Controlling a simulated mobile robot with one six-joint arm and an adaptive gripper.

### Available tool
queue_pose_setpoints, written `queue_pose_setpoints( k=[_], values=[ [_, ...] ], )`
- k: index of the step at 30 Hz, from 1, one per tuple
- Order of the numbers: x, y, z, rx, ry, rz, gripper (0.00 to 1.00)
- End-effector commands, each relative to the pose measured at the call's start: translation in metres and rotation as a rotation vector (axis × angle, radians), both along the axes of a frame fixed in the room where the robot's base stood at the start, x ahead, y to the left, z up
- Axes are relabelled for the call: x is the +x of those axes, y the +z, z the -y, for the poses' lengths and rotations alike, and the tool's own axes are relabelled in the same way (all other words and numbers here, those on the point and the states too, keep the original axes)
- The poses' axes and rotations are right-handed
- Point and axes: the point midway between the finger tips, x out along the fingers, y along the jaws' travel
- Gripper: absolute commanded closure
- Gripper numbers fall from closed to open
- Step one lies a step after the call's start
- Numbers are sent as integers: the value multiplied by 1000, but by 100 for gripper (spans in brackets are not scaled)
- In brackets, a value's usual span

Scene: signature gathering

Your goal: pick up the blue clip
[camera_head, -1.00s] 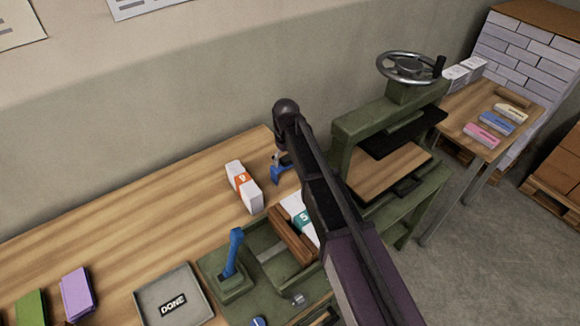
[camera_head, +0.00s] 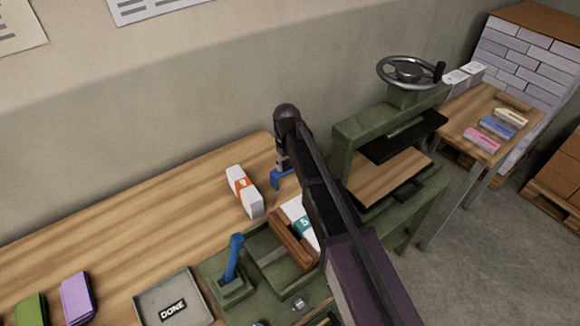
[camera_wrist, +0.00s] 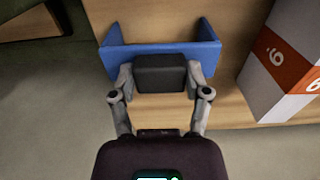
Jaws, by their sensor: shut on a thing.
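The blue clip (camera_wrist: 118,58) is a U-shaped blue piece near the back right end of the wooden bench. In the wrist view its long side lies across the front of my gripper (camera_wrist: 160,75), and its two short arms point away from me. In the head view the clip (camera_head: 279,179) shows small and partly hidden below my gripper (camera_head: 281,165). I cannot tell whether the clip touches the bench.
A white block with an orange band (camera_head: 244,191) marked 9 stands close to the clip. A block with a teal band (camera_head: 300,222) sits in the green fixture (camera_head: 262,245). A green press (camera_head: 345,150) stands to the right. The bench's left middle (camera_head: 130,230) is clear.

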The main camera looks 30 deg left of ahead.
Motion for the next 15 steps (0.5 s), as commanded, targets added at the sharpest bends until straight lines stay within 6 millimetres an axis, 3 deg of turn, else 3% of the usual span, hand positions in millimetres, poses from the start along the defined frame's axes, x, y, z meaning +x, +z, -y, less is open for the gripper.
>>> queue_pose_setpoints(
  k=[15],
  values=[
    [0,36,0,0,0,0,87]
  ],
)
